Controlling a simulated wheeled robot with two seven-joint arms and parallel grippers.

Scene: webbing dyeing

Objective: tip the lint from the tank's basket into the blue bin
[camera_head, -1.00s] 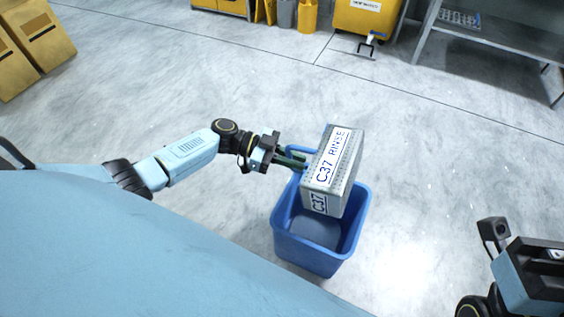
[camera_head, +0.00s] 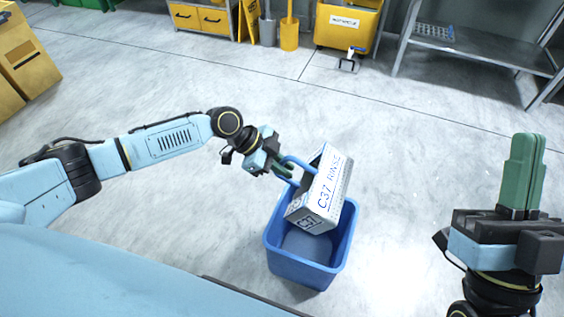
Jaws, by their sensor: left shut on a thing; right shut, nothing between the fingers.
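The basket (camera_head: 327,185) is a grey perforated box with white labels reading C37 RINSE. My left gripper (camera_head: 287,171) is shut on the basket's blue handle (camera_head: 299,162) and holds the basket tilted over the blue bin (camera_head: 301,271). The basket's lower end is over the bin's opening, and its labelled faces are turned up towards me. The basket's mouth and any lint in it are hidden. The visible part of the bin's floor shows no clear lint. My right gripper (camera_head: 524,165) is shut and empty, pointing up at the right, away from the bin.
The floor around the bin is clear. Cardboard boxes (camera_head: 28,62) stand at the far left. A yellow wheeled tub (camera_head: 347,27), a yellow bin (camera_head: 289,34), and a metal rack (camera_head: 480,48) line the back.

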